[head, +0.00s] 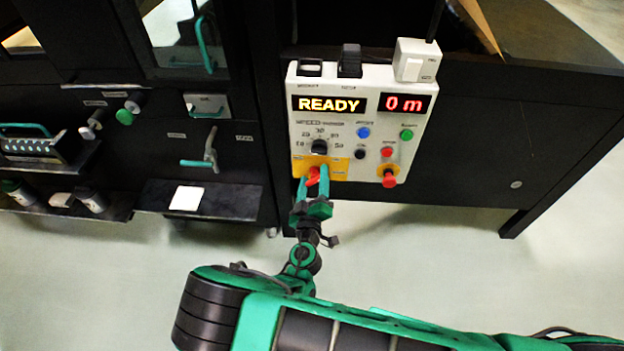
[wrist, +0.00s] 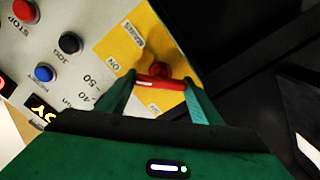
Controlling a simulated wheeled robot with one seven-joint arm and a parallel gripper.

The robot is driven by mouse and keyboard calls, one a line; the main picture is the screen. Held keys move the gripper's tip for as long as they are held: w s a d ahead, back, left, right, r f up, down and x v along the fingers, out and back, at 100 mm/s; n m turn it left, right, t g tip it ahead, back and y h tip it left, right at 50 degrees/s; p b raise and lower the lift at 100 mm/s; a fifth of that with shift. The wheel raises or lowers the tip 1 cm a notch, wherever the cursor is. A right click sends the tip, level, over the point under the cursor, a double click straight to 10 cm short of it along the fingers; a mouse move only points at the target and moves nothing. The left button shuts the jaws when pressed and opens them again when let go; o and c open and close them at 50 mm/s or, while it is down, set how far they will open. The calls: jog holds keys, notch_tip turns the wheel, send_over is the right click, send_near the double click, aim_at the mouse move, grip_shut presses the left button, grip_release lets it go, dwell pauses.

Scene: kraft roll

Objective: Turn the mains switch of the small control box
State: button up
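The small control box (head: 358,114) is a light grey panel on the front of a dark cabinet. Its displays read READY and 0 m. The mains switch (head: 312,176) is a red handle on a yellow plate at the box's lower left. In the wrist view the red handle (wrist: 162,82) lies crosswise between the fingertips of my gripper (wrist: 164,88), with an ON label beside it. My gripper (head: 312,180) has one teal finger on each side of the handle, and the fingers appear to touch its ends. The gripper's body hides part of the plate.
Close to the switch are a black dial (head: 319,146), a red emergency knob (head: 389,178) and several coloured buttons. A white plug block (head: 416,60) sits at the box's top right. Left are a lever (head: 205,155) and a dark shelf (head: 225,201). The floor below the box is clear.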

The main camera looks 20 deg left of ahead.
jog(key=shift+s+a, duration=0.15)
jog(key=shift+a, duration=0.3)
jog(key=shift+d, duration=0.35)
jog(key=shift+f+n, duration=0.15)
jog(key=shift+n, duration=0.35)
jog(key=n, duration=0.3)
jog(key=shift+f+n, duration=0.2)
jog(key=shift+n, duration=0.2)
jog(key=n, duration=0.4)
jog(key=shift+d+f+n, duration=0.1)
jog(key=shift+f+n, duration=0.05)
jog(key=shift+n, duration=0.15)
jog(key=n, duration=0.4)
jog(key=shift+f, duration=0.15)
jog(key=n, duration=0.4)
jog(key=shift+d+f, duration=0.1)
jog(key=shift+d, duration=0.05)
jog(key=shift+n, duration=0.4)
